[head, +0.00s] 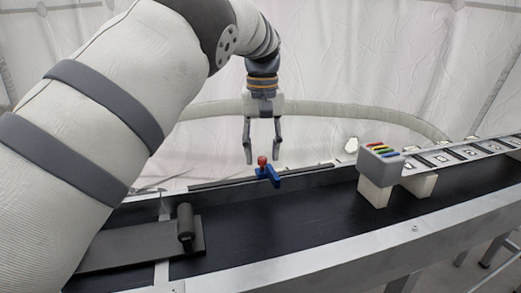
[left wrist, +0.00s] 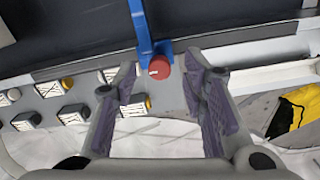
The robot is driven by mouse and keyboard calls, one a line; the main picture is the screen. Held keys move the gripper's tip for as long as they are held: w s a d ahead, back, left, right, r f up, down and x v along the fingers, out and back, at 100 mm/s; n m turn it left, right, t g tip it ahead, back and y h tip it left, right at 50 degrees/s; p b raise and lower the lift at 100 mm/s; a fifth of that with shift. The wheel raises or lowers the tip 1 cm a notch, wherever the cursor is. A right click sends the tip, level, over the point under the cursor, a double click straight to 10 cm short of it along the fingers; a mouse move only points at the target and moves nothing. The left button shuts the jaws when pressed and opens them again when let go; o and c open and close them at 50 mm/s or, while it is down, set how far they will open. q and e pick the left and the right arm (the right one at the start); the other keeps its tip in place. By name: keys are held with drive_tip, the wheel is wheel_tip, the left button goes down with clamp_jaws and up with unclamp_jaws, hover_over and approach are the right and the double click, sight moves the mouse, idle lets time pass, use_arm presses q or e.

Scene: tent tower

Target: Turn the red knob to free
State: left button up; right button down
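The red knob (head: 262,161) is a small round cap at the end of a blue lever (head: 270,176) at the far edge of the black conveyor-like surface. My left gripper (head: 262,159) hangs from above with its two fingers spread apart, and the knob shows between the fingertips. In the left wrist view, the red knob (left wrist: 159,67) and blue lever (left wrist: 143,25) lie between the two open fingers (left wrist: 160,76). A gap shows on each side of the knob. How far the tips are from it in depth is hard to tell. My right gripper is out of view.
A grey box with coloured stripes (head: 380,158) stands on white blocks (head: 374,193) to the right. A dark plate (head: 140,248) with an upright black handle (head: 185,222) lies at the left. In the left wrist view, a yellow-black item (left wrist: 294,110) lies at the right.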

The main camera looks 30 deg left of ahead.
use_arm(q)
drive_tip(key=shift+f, duration=0.35)
drive_tip(key=shift+c, duration=0.3)
clamp_jaws()
drive_tip(key=shift+n, duration=0.4)
drive_tip(key=n, duration=0.2)
drive_tip(key=shift+n, duration=2.3)
